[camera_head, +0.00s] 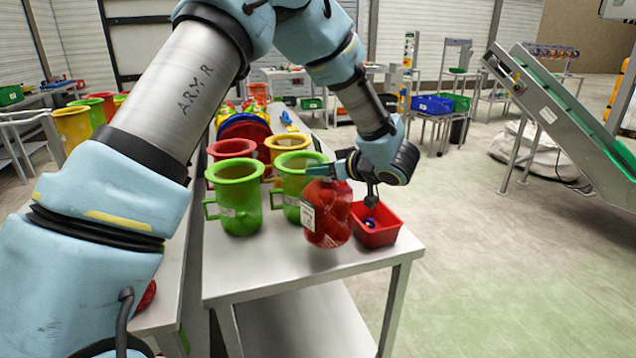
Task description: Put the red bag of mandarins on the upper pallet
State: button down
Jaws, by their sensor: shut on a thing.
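My gripper (322,172) is at the front right of the grey table (290,282), with my arm reaching in from the left. It is shut on the top of a red bag of mandarins (327,215) with a white label, which hangs upright below it. The bag is just left of the red bin and in front of the green buckets. I cannot tell whether its bottom touches the table. No upper pallet can be made out in this view. A part of another red item (148,296) shows at the lower left, mostly hidden by my arm.
Green buckets (238,200) and other red and yellow buckets stand on the table left of and behind the bag. A small red bin (378,225) holds dark items. A conveyor (565,115) rises at the right.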

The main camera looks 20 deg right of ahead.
aim_at(321, 185)
jog(key=shift+f+p, duration=0.45)
jog(key=shift+f, duration=1.65)
jog(key=shift+f, duration=0.1)
jog(key=shift+c, duration=2.4)
grip_release()
